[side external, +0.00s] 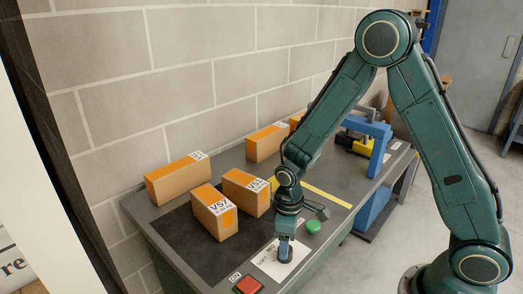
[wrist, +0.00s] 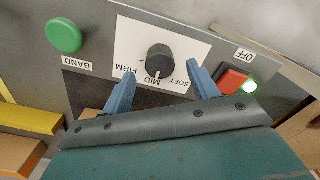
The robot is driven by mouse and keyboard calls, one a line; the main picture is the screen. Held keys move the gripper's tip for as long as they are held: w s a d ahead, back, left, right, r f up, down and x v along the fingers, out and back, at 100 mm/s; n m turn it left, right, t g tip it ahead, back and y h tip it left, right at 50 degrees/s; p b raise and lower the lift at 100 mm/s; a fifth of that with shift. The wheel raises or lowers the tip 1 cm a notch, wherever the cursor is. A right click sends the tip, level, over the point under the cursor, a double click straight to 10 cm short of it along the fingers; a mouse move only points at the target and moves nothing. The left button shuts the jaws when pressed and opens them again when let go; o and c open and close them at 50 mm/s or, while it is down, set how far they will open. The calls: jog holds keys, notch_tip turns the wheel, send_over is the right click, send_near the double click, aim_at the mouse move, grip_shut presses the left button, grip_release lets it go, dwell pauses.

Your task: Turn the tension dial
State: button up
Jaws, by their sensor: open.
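The tension dial (wrist: 159,62) is a black ribbed knob on a white label plate (wrist: 133,36) marked FIRM, MID and SOFT. A small white mark on its rim is at MID. My gripper (wrist: 161,69) is open, with one blue finger on either side of the knob in the wrist view. I cannot tell whether either finger touches it. In the side view my gripper (side external: 285,249) points down over the white plate (side external: 268,262) and mostly hides the dial.
A green button (wrist: 64,36) labelled BAND and a red switch (wrist: 233,80) by OFF, with a lit green lamp (wrist: 250,86), flank the plate. Several orange-topped boxes (side external: 214,214) stand behind on the bench. A blue frame (side external: 373,145) stands at the far end.

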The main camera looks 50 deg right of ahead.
notch_tip(320, 180, up, 10)
dwell(0.6)
jog(key=s+d+r+m+t, duration=0.2)
jog(key=s+r+m, duration=0.1)
jog(key=s+r, duration=0.5)
jog(key=s+d+r+m+t, duration=0.2)
jog(key=s+r+m+t, duration=0.1)
jog(key=s+r, duration=0.6)
jog(key=shift+s+d+t, duration=0.25)
jog(key=shift+s+t, duration=0.05)
jog(key=shift+s, duration=0.05)
